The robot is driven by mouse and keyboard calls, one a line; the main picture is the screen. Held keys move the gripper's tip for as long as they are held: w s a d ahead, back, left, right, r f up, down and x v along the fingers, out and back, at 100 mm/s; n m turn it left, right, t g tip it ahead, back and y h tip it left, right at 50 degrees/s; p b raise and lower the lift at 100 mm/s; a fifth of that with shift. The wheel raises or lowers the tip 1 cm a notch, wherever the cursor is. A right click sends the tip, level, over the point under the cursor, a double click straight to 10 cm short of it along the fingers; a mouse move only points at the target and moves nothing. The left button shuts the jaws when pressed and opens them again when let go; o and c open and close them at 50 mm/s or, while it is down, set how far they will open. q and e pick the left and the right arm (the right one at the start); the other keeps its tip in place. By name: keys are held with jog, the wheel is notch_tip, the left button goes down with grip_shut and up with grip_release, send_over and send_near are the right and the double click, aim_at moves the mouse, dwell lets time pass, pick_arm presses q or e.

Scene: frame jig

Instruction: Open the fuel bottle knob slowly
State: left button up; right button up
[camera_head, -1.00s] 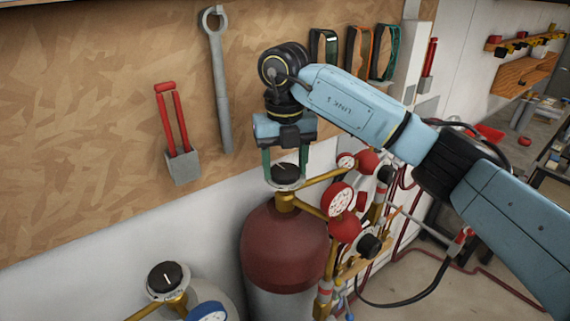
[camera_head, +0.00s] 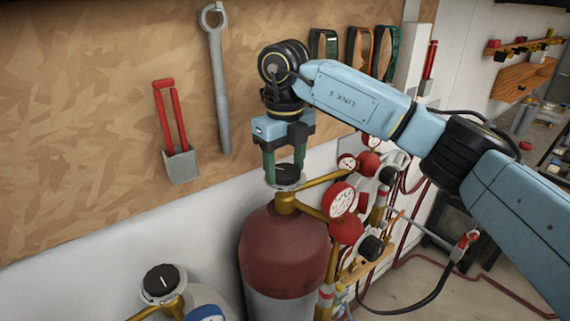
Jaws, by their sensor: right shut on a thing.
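The fuel bottle (camera_head: 283,250) is a dark red cylinder with a brass valve and a black knob (camera_head: 287,174) on top. My right gripper (camera_head: 285,170) points straight down over it. Its green fingers stand on either side of the knob and are shut on it. The fingers partly hide the knob's sides. My left gripper is not in view.
A second bottle with a black knob (camera_head: 162,281) and blue gauge stands at lower left. Red gauges (camera_head: 341,199), brass pipes and hoses crowd the right of the fuel bottle. A wrench (camera_head: 218,85) and red-handled tool (camera_head: 176,135) hang on the wooden board behind.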

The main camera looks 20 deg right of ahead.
aim_at(285, 170)
jog(key=o, duration=1)
jog(key=shift+r, duration=0.1)
jog(key=shift+r, duration=0.35)
notch_tip(285, 170, up, 13)
jog(key=shift+f+b, duration=0.2)
jog(key=shift+b, duration=0.2)
